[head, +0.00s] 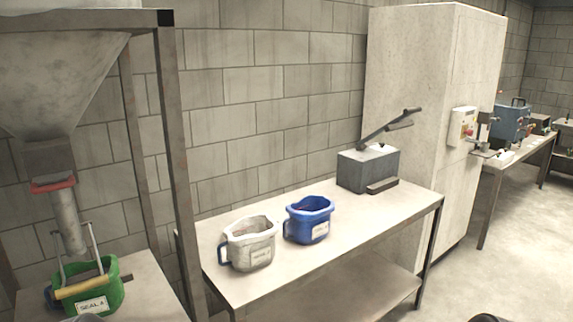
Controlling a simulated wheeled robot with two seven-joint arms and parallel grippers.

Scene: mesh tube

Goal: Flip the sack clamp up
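A hopper (62,75) stands at the left, with a grey spout tube (68,222) below a red collar (53,185). A metal bail with a yellow grip (84,288) hangs down around the tube's lower end; it looks like the sack clamp, in its lowered position, though no label confirms this. The yellow grip lies in front of the opening of a green bucket (111,292), marked with a white label. Neither of my grippers is clearly in view.
A steel post (178,170) stands right of the spout. A bench (228,290) holds a white jug (250,246), a blue jug (308,222) and a grey lever device (367,170). A tall cabinet (410,100) stands behind. Open floor lies at the right.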

